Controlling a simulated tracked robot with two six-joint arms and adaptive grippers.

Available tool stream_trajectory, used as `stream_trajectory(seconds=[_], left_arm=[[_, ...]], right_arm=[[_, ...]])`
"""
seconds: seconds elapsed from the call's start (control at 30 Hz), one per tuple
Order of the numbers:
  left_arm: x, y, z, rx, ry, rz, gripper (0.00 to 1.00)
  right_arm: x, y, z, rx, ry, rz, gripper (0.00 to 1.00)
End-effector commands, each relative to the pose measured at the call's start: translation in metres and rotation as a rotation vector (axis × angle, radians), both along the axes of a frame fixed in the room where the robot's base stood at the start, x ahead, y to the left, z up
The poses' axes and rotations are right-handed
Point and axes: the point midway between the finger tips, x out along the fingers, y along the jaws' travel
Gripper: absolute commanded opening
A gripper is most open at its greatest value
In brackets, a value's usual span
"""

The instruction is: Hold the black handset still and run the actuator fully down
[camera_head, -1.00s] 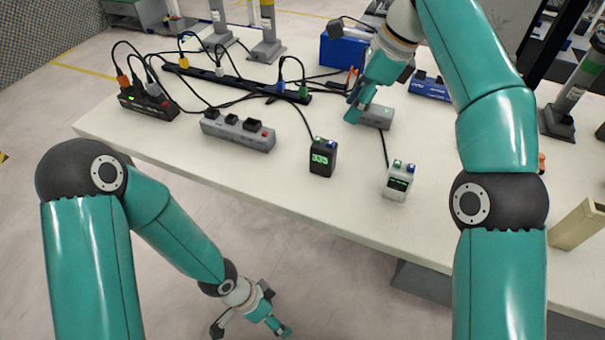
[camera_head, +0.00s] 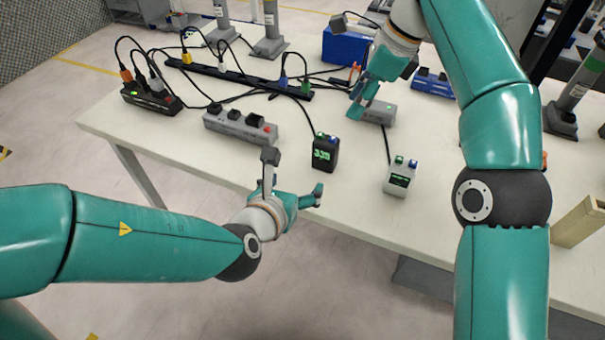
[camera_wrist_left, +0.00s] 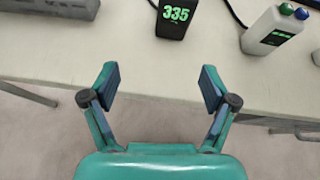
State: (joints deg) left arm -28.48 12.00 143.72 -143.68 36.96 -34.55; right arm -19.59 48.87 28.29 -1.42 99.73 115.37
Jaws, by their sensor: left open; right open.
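The black handset (camera_head: 325,153) stands upright near the table's front edge, with green and blue buttons on top. Its green display reads 335 in the left wrist view (camera_wrist_left: 176,16), where its top is cut off. My left gripper (camera_head: 294,176) is open and empty at the table's front edge, to the near left of the black handset; in its wrist view the open fingers (camera_wrist_left: 160,82) are apart from it. My right gripper (camera_head: 350,70) is open over the back of the table, above a grey box (camera_head: 378,112). Grey column actuators (camera_head: 269,38) stand behind; which one is linked is unclear.
A white handset (camera_head: 400,178) stands right of the black one. A grey power strip (camera_head: 240,126), a black socket box (camera_head: 152,99), a long black strip (camera_head: 235,79) and loose cables crowd the left. A blue box (camera_head: 345,47) stands behind. A beige holder (camera_head: 578,222) is at right.

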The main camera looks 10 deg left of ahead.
Motion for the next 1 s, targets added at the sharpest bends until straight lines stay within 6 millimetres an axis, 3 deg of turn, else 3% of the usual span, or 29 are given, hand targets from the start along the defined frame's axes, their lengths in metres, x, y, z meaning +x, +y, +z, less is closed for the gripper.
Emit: stream_trajectory(seconds=[0.1, 0.27, 0.47, 1.0], left_arm=[[0.002, -0.01, 0.022, 0.033, -0.092, -0.062, 0.85], [0.008, -0.016, 0.028, 0.047, -0.128, -0.087, 0.85], [0.029, -0.023, 0.017, 0.048, -0.125, -0.086, 0.85], [0.121, -0.052, -0.023, 0.047, -0.123, -0.083, 0.85]], right_arm=[[0.0, 0.0, 0.0, 0.0, 0.0, 0.0, 0.42], [0.0, 0.0, 0.0, 0.0, 0.0, 0.0, 0.42], [0.0, 0.0, 0.0, 0.0, 0.0, 0.001, 0.42], [0.0, 0.001, 0.0, 0.0, 0.0, 0.001, 0.42]])
